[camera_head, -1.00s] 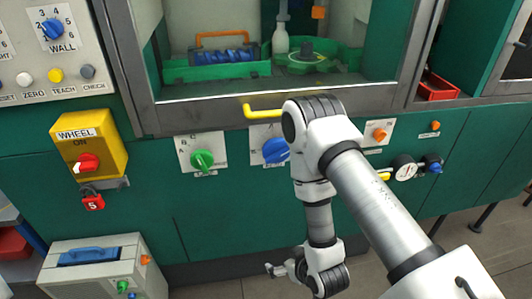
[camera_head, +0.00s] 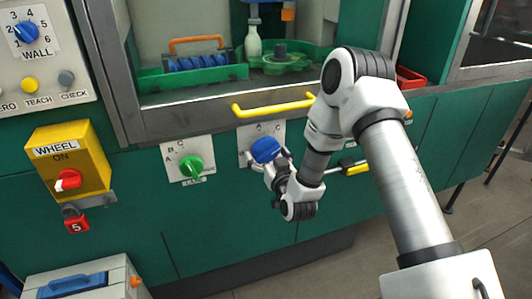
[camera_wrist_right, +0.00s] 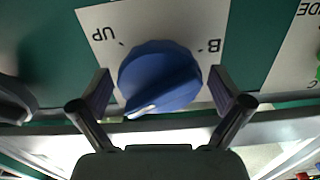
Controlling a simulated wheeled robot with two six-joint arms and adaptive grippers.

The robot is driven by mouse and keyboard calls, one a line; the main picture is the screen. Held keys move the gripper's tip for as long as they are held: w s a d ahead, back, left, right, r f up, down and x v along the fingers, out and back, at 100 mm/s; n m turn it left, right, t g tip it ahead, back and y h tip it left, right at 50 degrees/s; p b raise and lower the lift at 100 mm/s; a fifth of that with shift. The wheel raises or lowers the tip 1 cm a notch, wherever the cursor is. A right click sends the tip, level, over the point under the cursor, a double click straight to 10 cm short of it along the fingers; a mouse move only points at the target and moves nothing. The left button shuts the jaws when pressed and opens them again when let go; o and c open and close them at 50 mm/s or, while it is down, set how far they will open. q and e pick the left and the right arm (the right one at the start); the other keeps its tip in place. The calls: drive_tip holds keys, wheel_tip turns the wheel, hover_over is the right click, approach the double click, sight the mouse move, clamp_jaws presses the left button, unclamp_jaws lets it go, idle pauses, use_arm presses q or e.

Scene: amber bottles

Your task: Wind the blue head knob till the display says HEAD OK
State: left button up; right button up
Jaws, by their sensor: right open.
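The blue knob (camera_head: 265,149) sits on a pale plate (camera_head: 244,139) on the green front panel, below the yellow handle. My right gripper (camera_head: 271,168) is at this knob, and its arm comes in from the right. In the right wrist view, the blue knob (camera_wrist_right: 158,78) lies between the two spread fingers of my right gripper (camera_wrist_right: 161,90), with a gap showing on each side. The knob's pale pointer mark shows at its lower left. Upside-down letters UP and B are on the plate. The knob's name label is hidden. No display reading HEAD shows. My left gripper is not in view.
A green knob (camera_head: 191,166) on its own plate is to the left. The yellow handle (camera_head: 272,107) juts out above the blue knob. A yellow WHEEL box (camera_head: 68,160) with a red switch and red padlock (camera_head: 76,223) is further left. A grey case (camera_head: 85,280) stands at lower left.

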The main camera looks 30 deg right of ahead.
drive_tip(key=shift+w+d, duration=0.15)
drive_tip(key=c, duration=0.9)
drive_tip(key=shift+n+p, duration=0.35)
drive_tip(key=shift+n, duration=0.65)
drive_tip(key=shift+c, duration=0.2)
drive_tip(key=o, duration=0.9)
drive_tip(key=shift+o, duration=0.2)
drive_tip(key=v, duration=1.2)
